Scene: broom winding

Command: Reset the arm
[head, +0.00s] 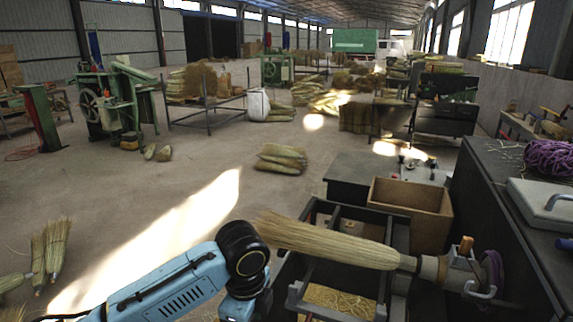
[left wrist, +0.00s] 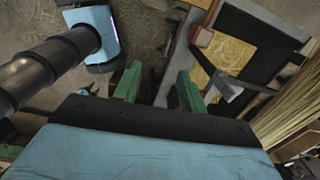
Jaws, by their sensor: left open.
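My left arm comes in from the bottom left of the head view, blue with a black joint at its end. Its gripper does not show clearly there. In the left wrist view my left gripper (left wrist: 157,86) has two green fingers set apart, with nothing between them. A broom (head: 325,240) of pale straw lies level in the head view, its handle end at the winding machine's holder (head: 460,268). Its straw also shows at the right edge of the left wrist view (left wrist: 292,105), apart from the fingers. My right gripper is not in view.
A dark metal frame (head: 293,297) with straw inside stands below the broom. A dark bench (head: 490,190) with purple twine (head: 551,158) runs along the right. Broom heads (head: 50,248) lie at the far left. The floor at centre left is open.

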